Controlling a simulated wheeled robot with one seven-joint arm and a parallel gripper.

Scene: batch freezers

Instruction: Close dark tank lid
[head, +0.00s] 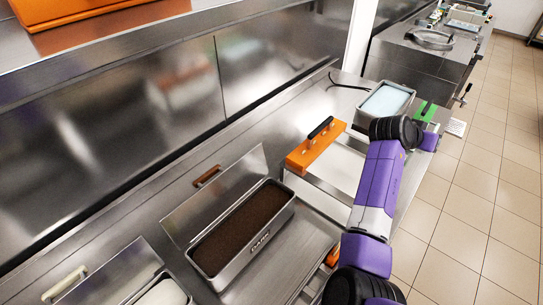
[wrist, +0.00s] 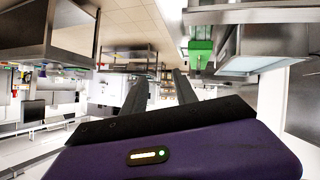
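The dark tank (head: 262,243) is a steel tub of dark brown contents on the counter in the head view. Its flat steel lid (head: 225,200) stands open, tilted up along the tub's back-left side, with a brown handle (head: 207,176) near its top edge. My gripper (wrist: 160,82) is far from the lid, at the end of my purple arm toward the upper right of the head view. In the wrist view its two dark fingers are apart with nothing between them. The head view does not show the fingertips clearly. The wrist view does not show the dark tank.
A tank with pale blue contents (head: 387,101) and a green piece (head: 426,112) are near my wrist. A lid with a cream handle (head: 64,284) is at lower left. Tiled floor is clear at right.

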